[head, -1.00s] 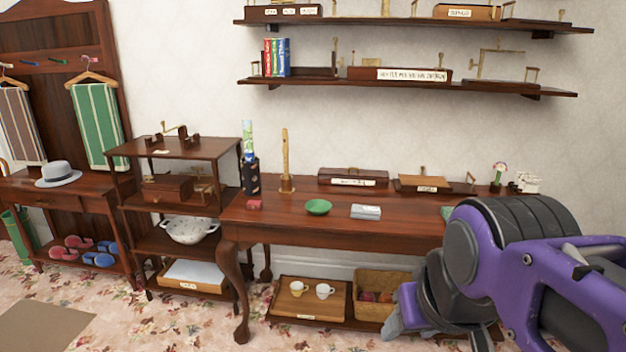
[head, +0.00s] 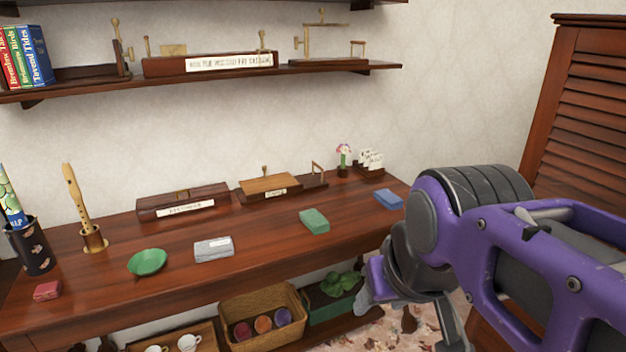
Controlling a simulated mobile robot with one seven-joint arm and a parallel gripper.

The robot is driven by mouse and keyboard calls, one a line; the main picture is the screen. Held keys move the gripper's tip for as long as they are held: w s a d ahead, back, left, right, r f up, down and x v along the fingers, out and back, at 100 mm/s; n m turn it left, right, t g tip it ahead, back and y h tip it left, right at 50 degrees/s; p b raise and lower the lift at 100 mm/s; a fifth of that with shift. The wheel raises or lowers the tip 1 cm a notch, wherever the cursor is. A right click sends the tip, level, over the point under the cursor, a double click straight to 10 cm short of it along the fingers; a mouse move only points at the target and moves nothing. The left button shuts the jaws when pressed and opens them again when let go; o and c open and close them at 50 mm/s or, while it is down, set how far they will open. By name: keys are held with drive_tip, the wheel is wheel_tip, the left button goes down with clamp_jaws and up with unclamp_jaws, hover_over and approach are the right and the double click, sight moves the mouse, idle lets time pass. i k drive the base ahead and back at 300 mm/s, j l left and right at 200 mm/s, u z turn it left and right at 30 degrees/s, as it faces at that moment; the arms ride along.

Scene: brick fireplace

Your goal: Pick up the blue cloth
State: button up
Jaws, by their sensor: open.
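The blue cloth (head: 388,198) appears as a small flat blue folded piece near the right end of the wooden table (head: 110,290). It lies flat on the tabletop, just left of my arm in the picture. My gripper (head: 408,318) hangs low at the right, in front of the table's right part and below the cloth in the picture. It is open, apart from the cloth, and I see nothing between its fingers. My arm hides part of the table's right end.
A flower pot (head: 343,162) stands behind the cloth. A basket (head: 262,316) sits on the lower shelf. A louvred wooden panel (head: 590,110) stands at the right.

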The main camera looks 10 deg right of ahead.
sight(387, 198)
drive_tip(key=i+l+z, duration=0.2)
drive_tip(key=i, duration=0.2)
drive_tip(key=i+l+z, duration=0.2)
drive_tip(key=i, duration=0.25)
drive_tip(key=l, duration=0.1)
